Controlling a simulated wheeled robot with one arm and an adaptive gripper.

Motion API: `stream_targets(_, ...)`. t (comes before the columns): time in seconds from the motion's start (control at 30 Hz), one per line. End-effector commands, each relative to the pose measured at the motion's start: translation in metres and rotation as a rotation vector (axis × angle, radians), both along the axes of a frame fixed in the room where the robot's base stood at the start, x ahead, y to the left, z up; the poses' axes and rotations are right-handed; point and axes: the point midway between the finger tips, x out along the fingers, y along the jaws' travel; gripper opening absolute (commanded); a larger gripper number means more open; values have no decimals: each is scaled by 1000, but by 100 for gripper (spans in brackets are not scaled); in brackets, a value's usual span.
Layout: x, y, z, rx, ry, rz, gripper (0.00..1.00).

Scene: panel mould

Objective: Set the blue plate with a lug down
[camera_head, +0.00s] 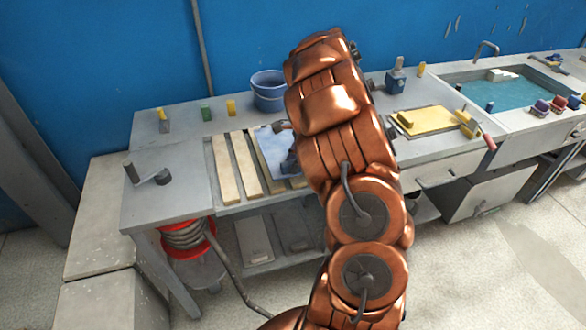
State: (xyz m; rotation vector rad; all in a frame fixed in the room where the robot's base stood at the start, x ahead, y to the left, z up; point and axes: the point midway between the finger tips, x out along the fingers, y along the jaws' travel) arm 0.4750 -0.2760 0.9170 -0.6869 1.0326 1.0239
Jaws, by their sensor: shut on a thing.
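The blue plate (270,146) shows in the head view as a light blue, flat sheet over the slatted part of the bench, left of my arm. Its right part is hidden by my arm, and I cannot clearly make out its lug. My gripper (289,160) is mostly hidden by the arm; only dark parts show at the plate's right edge. It is shut on the blue plate. I cannot tell whether the plate touches the slats beneath it.
Pale wooden slats (243,165) lie left of the plate. A crank handle (150,177) stands on the bench's left end. Blue buckets (268,92) stand behind. On the right are a yellow panel (428,120) and a water-filled sink (510,91).

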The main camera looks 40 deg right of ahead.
Motion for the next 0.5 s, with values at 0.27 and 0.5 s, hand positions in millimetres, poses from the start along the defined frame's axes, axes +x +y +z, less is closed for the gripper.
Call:
stream_targets(0.27, 0, 0, -22, 0, 2, -1, 0)
stream_targets(0.5, 1, 0, -35, -1, -1, 1, 0)
